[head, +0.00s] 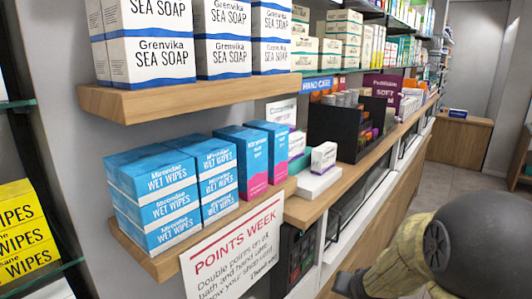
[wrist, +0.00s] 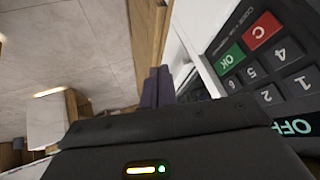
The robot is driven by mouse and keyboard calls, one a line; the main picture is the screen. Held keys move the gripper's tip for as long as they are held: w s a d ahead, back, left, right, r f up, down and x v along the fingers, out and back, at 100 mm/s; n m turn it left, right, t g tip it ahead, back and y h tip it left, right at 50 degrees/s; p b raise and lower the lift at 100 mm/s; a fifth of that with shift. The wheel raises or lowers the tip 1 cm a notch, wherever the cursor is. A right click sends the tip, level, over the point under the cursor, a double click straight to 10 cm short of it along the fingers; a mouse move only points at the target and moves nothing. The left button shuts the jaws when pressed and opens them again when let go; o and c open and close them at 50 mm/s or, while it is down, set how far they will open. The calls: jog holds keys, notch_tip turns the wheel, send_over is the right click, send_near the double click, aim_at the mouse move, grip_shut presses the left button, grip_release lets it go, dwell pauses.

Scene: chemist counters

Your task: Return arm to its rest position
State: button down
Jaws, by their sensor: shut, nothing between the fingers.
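My gripper (wrist: 159,72) shows in the wrist view as two dark fingers pressed together, with nothing between them. It is close to a wooden counter edge (wrist: 147,30) and a large keypad (wrist: 265,60) with green OK and red C keys. I cannot tell the exact gap to either. In the head view part of my arm (head: 470,240) fills the lower right corner, and the gripper's fingers cannot be made out there.
Wooden shelves at left hold blue wet wipes boxes (head: 155,195) and sea soap boxes (head: 150,45). A points sign (head: 235,250) hangs below. A dark keypad (head: 297,258) sits under the counter. The floor aisle (head: 455,155) at right looks free, with a wooden desk (head: 460,140) beyond.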

jog(key=s+a+n+g, duration=0.2)
jog(key=s+a, duration=0.1)
jog(key=s, duration=0.5)
jog(key=s+a+n+g, duration=0.3)
jog(key=s, duration=0.4)
jog(key=shift+s+f, duration=0.4)
jog(key=shift+f, duration=0.05)
